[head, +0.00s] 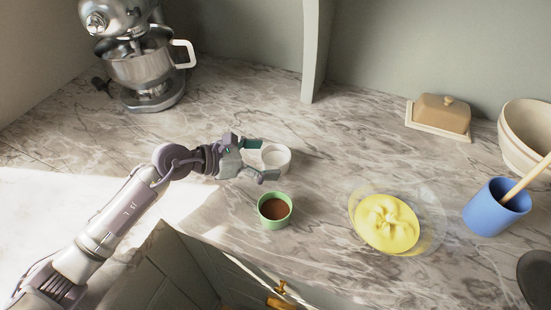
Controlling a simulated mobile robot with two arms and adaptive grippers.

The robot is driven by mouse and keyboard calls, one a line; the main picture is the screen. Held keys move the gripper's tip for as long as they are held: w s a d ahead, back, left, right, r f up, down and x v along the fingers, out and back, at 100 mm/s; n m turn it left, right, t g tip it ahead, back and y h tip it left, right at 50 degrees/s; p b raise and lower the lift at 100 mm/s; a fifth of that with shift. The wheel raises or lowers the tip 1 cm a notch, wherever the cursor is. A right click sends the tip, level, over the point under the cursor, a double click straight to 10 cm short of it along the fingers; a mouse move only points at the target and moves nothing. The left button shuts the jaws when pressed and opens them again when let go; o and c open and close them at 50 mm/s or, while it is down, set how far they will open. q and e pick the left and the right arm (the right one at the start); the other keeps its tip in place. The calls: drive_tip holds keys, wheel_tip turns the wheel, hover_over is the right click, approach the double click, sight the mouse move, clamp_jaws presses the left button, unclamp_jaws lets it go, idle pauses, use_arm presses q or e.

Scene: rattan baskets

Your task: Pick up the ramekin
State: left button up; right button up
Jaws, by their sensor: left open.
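A small white ramekin (276,156) stands upright on the marble counter, left of the middle of the head view. A green ramekin-like cup (275,211) with brown contents stands just in front of it. My left gripper (261,160) is open, with its fingertips pointing right at the white ramekin. One finger shows at its far left side and the other at its near side. I cannot tell whether they touch it. The fingers hide part of its left side. My right gripper is not in view.
A glass bowl of yellow cream (387,224), a blue cup (497,207) with a wooden handle, a butter dish (441,115) and a cream bowl (529,137) stand to the right. A stand mixer (142,60) is at the back left. The counter's middle back is clear.

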sight(287, 158)
use_arm(q)
drive_tip(key=x, duration=0.2)
drive_tip(key=shift+w+d+f+p, duration=0.15)
drive_tip(key=shift+w+d+p, duration=0.05)
drive_tip(key=shift+d+p, duration=0.1)
drive_tip(key=shift+w+d+f, duration=0.1)
drive_tip(key=shift+d+f, duration=0.1)
drive_tip(key=shift+d, duration=0.1)
drive_tip(key=c, duration=1.3)
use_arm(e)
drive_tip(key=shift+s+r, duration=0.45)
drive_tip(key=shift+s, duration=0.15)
